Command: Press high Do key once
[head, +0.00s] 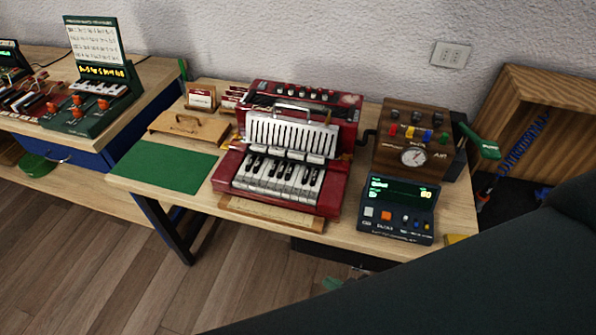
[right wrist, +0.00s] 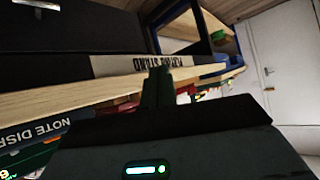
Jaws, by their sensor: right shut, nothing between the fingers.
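The red piano-style instrument (head: 338,205) sits on the middle table, its white and black keys (head: 279,178) facing the front edge. The high Do key is probably the rightmost white key (head: 314,188); I cannot read a label on it. My right arm crosses the lower right of the head view as a large dark shape, and its fingertips are not clear there. In the right wrist view, my right gripper (right wrist: 157,88) has its dark green fingers together and empty, apart from the keys. My left gripper is not in view.
A dark device with a green screen (head: 398,208) and a wooden box with a dial (head: 413,140) stand right of the instrument. A green mat (head: 163,172) lies to the left. The wooden table edge (right wrist: 35,100) runs close by in the right wrist view.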

